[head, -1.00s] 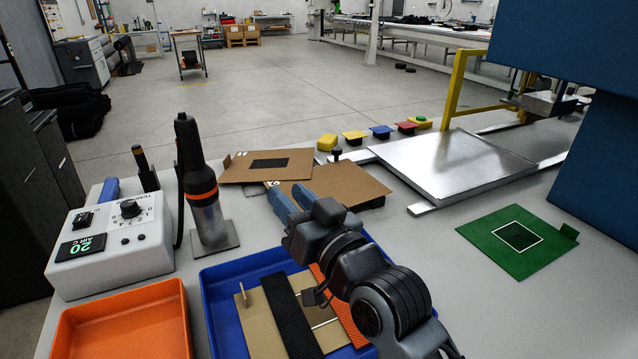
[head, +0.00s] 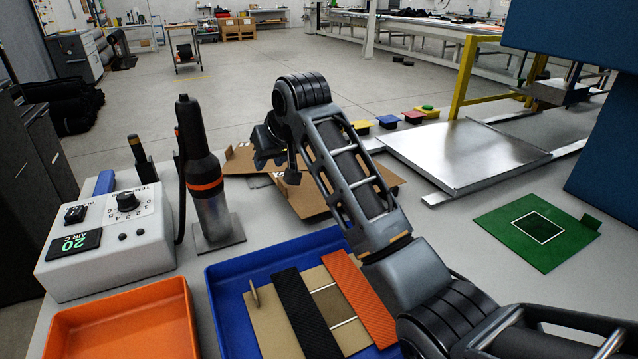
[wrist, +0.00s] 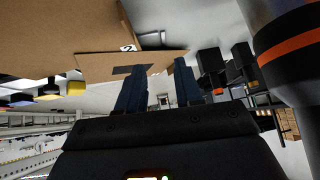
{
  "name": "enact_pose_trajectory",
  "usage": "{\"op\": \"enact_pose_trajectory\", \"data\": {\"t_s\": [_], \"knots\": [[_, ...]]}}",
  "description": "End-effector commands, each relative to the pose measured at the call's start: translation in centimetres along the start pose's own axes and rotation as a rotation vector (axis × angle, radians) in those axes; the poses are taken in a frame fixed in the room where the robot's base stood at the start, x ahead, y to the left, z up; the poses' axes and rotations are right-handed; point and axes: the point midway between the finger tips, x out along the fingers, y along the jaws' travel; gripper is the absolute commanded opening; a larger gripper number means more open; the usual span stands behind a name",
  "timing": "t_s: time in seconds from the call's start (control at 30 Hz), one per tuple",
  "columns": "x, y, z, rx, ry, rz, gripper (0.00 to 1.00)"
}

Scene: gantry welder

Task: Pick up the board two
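Two flat brown boards lie on the bench behind the blue tray: a rear left one (head: 238,167) and a front one (head: 312,205), partly overlapping and partly hidden by my arm. In the wrist view, a small white label "2" (wrist: 128,48) marks a brown board edge, by a brown panel with a dark patch (wrist: 132,69); I cannot tell for sure which head-view board bears it. My gripper (wrist: 160,82) is open, its two dark blue fingers apart with nothing clearly between them. In the head view it is over the boards, its fingertips mostly hidden.
A black heat tool (head: 203,180) stands close left of my gripper, beside a control box (head: 110,240). A blue tray (head: 222,285) with strips and an orange tray (head: 120,325) are in front. A metal plate (head: 460,155) and green board (head: 515,250) lie right.

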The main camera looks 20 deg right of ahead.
Motion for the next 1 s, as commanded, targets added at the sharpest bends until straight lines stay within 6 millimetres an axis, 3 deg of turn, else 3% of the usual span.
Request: {"op": "enact_pose_trajectory", "data": {"t_s": [0.1,0.27,1.0], "knots": [[0.4,2.5,0.6,-0.001,-0.163,0.078,0.35],[0.1,4.2,1.2,0.007,-0.275,0.133,0.35],[7.3,5.2,3.2,0.007,-0.291,0.14,0.35]]}}
